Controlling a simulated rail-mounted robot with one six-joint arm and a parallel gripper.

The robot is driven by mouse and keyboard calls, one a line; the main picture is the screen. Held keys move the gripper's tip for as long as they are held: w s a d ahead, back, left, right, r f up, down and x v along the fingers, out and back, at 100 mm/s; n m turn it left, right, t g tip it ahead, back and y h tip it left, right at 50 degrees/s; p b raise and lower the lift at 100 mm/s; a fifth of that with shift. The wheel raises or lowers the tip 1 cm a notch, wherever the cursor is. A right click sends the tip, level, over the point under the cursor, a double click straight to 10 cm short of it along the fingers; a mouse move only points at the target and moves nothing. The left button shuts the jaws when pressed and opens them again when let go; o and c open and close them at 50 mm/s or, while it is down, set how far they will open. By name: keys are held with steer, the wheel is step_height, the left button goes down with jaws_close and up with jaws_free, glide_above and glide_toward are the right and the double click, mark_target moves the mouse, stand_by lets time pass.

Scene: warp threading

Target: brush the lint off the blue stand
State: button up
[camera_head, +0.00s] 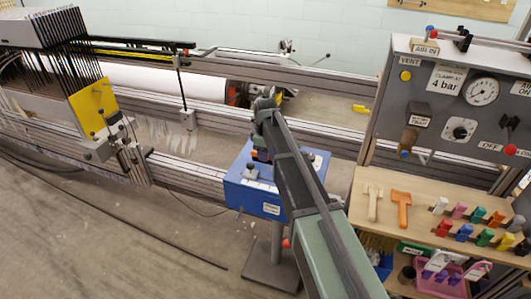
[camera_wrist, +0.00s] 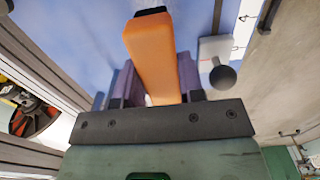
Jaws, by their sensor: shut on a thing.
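The blue stand (camera_head: 238,190) is a blue box on a grey post with a square foot, left of and partly behind my arm in the head view. Its blue top (camera_wrist: 90,35) fills the upper part of the wrist view. My gripper (camera_wrist: 155,85) is shut on an orange tool (camera_wrist: 157,62), whose dark tip points towards the blue top. I cannot tell whether the tip touches it. In the head view my arm largely hides the gripper over the stand. No lint can be made out clearly on the blue top.
A dark ball knob (camera_wrist: 222,77) on a white plate rises from the blue top beside the tool. The loom rails (camera_head: 190,172) run behind the stand. A grey pressure panel (camera_head: 440,125) and a wooden shelf (camera_head: 455,195) with tools and coloured clips stand at the right.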

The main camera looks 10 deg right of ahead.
steer(key=shift+r+p, duration=1.3)
steer(key=shift+r, duration=0.55)
steer(key=shift+r, duration=0.1)
step_height(320, 180, up, 3)
steer(key=p, duration=0.3)
